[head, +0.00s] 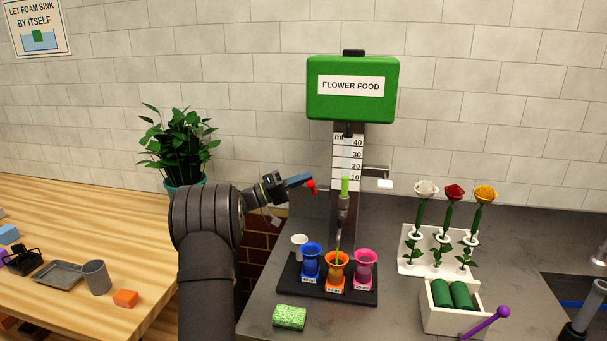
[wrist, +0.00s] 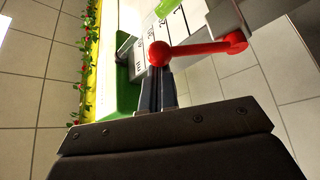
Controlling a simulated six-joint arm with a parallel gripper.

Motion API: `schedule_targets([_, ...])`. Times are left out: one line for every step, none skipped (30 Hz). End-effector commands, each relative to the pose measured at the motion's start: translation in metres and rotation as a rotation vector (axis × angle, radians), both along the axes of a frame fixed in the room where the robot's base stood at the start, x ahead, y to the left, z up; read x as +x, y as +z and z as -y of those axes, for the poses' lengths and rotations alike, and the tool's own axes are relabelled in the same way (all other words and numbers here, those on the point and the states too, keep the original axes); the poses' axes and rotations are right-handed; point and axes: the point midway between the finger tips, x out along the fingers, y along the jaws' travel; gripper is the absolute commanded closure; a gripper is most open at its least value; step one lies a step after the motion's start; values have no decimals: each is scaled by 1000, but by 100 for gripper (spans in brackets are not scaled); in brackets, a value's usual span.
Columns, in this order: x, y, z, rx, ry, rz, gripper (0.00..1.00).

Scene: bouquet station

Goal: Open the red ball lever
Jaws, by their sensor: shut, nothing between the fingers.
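The red ball lever (head: 311,186) is on the left side of the dispenser's measuring column, below the green FLOWER FOOD tank (head: 352,88). My gripper (head: 305,180) reaches it from the left, with its blue fingers shut and empty. In the wrist view the lever's red bar (wrist: 200,50) runs across the picture, its ball at the left end. My fingertips (wrist: 156,75) are right at the ball; I cannot tell if they touch it. Green liquid (head: 344,186) shows in the column. The spout (head: 341,214) hangs above the orange vase (head: 337,262), with a thin yellowish line between them.
A black tray (head: 285,280) holds the blue vase (head: 311,258), the orange vase and the pink vase (head: 365,264). A white lever (head: 385,184) juts out right of the column. Roses (head: 454,192) stand in a white rack at right. A potted plant (head: 180,145) is behind my arm.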

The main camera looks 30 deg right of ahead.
Motion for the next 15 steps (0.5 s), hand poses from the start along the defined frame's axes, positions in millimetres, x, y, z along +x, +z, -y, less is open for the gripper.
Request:
schedule_targets([-2, -3, -2, 1, 0, -2, 100])
schedule_targets([-3, -4, -3, 1, -1, -2, 100])
schedule_targets([-5, -6, -5, 1, -1, -3, 100])
schedule_targets([-6, -7, -6, 1, -2, -2, 100])
schedule_targets([-7, -8, -7, 1, -1, -1, 100])
schedule_targets([-8, -10, -8, 1, -1, 0, 100])
schedule_targets([-9, -11, -8, 1, -1, -1, 100])
schedule_targets([-9, -13, -9, 1, -1, -1, 100])
schedule_targets([-10, -14, -10, 1, -2, -2, 100])
schedule_targets([-11, -15, -10, 1, -2, -2, 100])
schedule_targets([-11, -16, -11, 1, -1, -1, 100])
schedule_targets([-12, -17, -11, 2, -1, -1, 100])
schedule_targets([-12, -18, -12, 2, -1, 0, 100])
schedule_targets([-13, -19, -12, 2, -1, 0, 100])
schedule_targets([-13, -20, -13, 2, -1, 0, 100])
